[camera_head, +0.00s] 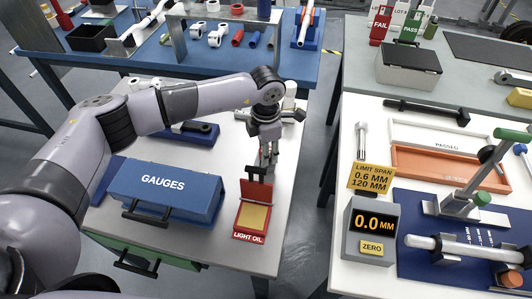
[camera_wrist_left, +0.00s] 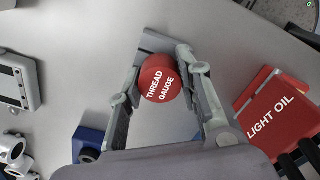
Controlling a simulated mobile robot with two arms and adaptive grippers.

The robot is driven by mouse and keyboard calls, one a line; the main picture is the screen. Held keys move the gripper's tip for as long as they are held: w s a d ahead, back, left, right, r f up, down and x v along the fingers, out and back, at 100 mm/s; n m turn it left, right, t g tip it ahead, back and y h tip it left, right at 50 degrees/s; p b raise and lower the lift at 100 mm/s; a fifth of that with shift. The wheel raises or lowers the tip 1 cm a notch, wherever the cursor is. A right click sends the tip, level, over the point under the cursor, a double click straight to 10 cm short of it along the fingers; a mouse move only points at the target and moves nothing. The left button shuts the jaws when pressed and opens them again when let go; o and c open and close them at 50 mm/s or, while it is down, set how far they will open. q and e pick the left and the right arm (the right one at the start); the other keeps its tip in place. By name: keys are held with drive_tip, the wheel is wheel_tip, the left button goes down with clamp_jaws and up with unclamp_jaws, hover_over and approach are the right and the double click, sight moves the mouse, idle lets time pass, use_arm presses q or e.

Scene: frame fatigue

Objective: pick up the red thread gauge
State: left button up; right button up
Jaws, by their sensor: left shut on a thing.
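The red thread gauge (camera_wrist_left: 160,78), a round piece with white lettering, sits between the fingers of my left gripper (camera_wrist_left: 164,66) in the left wrist view. The fingers are shut on it from both sides. In the head view my left gripper (camera_head: 268,158) points down over the white table, just behind the open red light oil box (camera_head: 251,216). I cannot make out the gauge clearly there. I cannot tell whether it touches the tabletop. My right gripper is not in view.
The blue GAUGES case (camera_head: 165,190) stands left of the oil box. The oil box also shows close at the right in the left wrist view (camera_wrist_left: 278,118). A second white table (camera_head: 340,270) with a 0.0 MM readout (camera_head: 372,228) stands right, across a floor gap.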

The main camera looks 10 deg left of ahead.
use_arm(q)
drive_tip(key=shift+c, duration=1.2)
wheel_tip(320, 180, up, 20)
drive_tip(key=b, duration=0.3)
